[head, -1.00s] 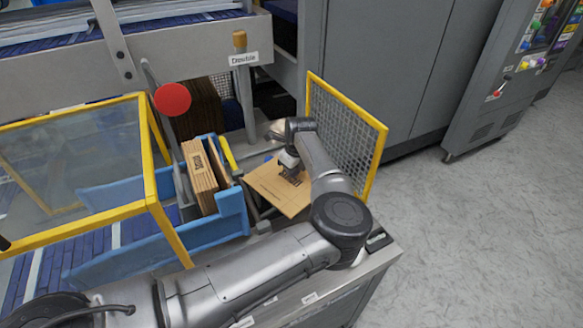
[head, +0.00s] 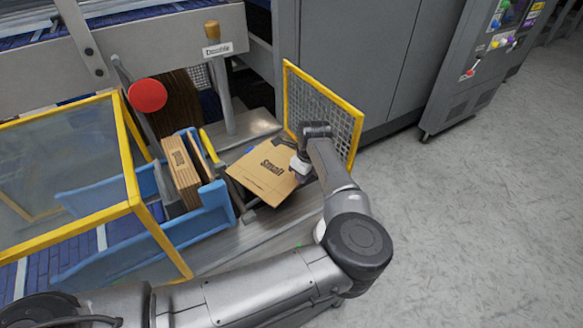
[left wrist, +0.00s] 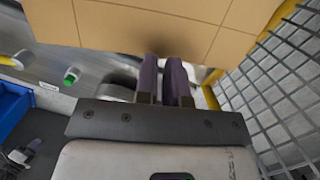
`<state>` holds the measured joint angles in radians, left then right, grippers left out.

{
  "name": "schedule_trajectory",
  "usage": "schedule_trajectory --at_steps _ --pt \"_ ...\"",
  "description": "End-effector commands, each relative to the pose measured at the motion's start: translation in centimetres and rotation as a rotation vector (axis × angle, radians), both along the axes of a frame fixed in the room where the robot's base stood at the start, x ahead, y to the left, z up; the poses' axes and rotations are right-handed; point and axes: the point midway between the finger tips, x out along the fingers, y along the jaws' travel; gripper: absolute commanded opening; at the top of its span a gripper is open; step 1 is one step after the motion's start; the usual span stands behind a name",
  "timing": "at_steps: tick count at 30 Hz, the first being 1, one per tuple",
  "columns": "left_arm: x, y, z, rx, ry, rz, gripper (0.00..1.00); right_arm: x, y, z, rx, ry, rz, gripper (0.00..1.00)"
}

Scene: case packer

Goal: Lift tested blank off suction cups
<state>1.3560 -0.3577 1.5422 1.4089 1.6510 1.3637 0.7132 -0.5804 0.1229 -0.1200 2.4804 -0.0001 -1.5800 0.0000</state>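The blank is a flat brown cardboard sheet (head: 262,172) marked "Small", lying tilted to the right of the blue magazine. In the left wrist view its creased face (left wrist: 120,22) fills the top. My left gripper (head: 303,172) is at the blank's right edge. In the left wrist view its two dark fingers (left wrist: 165,62) stand close together with only a narrow gap, their tips at the blank's near edge. I see no cardboard between them; whether they touch it I cannot tell. The suction cups are hidden. My right gripper is not in view.
The blue magazine (head: 205,232) holds several brown blanks (head: 180,176). A yellow-framed mesh guard (head: 322,100) stands close behind and right of my gripper.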

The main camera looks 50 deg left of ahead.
Motion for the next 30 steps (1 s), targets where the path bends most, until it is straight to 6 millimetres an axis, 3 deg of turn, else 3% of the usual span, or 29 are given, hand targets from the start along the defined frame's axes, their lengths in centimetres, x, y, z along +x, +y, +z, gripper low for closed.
schedule_trajectory --at_steps 9,20,26,30 --pt "0.0 -0.3 0.0 0.001 0.000 0.001 0.38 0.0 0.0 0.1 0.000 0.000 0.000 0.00" --pt "0.2 -0.1 0.0 0.010 0.002 -0.049 0.38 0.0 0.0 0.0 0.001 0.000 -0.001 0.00" --pt "2.0 3.4 1.2 0.243 -0.071 -0.184 0.38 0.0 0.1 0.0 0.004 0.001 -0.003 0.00" --pt "3.2 7.5 3.9 0.554 -0.074 -0.326 0.38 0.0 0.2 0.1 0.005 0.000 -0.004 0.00"
